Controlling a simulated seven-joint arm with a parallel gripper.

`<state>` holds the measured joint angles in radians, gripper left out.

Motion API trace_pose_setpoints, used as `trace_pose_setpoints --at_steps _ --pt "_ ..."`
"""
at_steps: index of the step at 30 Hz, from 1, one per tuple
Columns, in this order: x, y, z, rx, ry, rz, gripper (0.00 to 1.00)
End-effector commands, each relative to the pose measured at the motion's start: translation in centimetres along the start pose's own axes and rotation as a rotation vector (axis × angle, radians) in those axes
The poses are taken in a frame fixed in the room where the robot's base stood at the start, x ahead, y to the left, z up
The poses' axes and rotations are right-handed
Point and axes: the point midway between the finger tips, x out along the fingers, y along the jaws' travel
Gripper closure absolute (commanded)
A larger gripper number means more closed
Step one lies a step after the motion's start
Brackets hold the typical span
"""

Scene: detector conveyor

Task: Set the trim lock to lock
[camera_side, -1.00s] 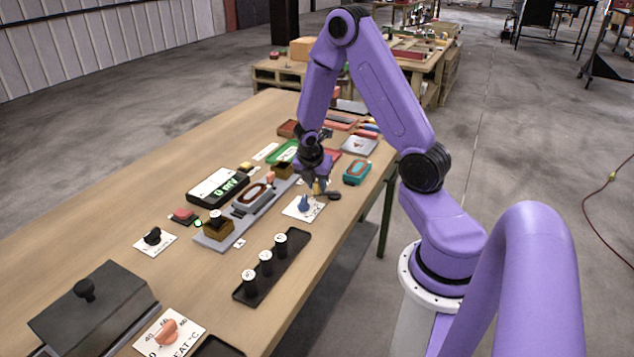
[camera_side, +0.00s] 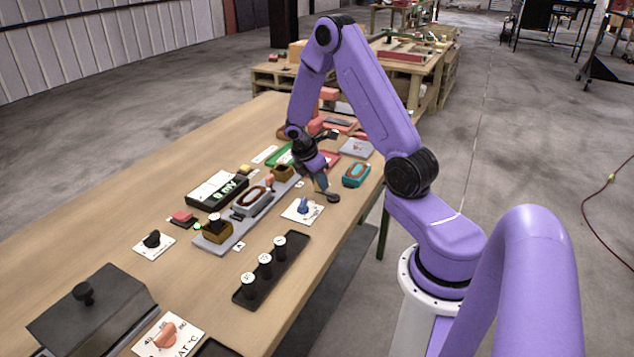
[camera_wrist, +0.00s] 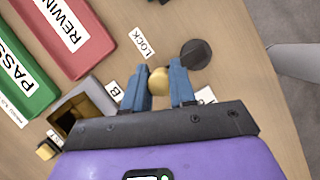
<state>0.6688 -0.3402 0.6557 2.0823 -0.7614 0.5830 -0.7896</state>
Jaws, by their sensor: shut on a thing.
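A tan ball knob (camera_wrist: 158,80) shows between the two blue fingers of my gripper (camera_wrist: 160,88) in the wrist view. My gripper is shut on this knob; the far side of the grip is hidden. A dark round disc (camera_wrist: 195,53) lies just beyond the right finger, and a LOCK label (camera_wrist: 145,44) lies beyond the knob to the left. Whether a lever joins knob and disc I cannot tell. In the side view my gripper (camera_side: 321,184) is low over the table beside the dark disc (camera_side: 333,197), and the knob is hidden.
A white card with a blue pointer knob (camera_side: 303,206) is close in front. A teal device (camera_side: 356,174) stands to the right. Red (camera_wrist: 70,35) and green (camera_wrist: 22,72) trays and an open box (camera_wrist: 85,108) lie left in the wrist view. A black tray (camera_side: 272,271) holds several capped cylinders.

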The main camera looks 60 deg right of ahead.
Motion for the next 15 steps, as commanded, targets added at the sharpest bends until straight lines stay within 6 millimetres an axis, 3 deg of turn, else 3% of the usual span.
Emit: trace_pose_setpoints --at_steps 15 --pt "0.7 0.4 1.9 0.365 -0.002 -0.15 1.0"
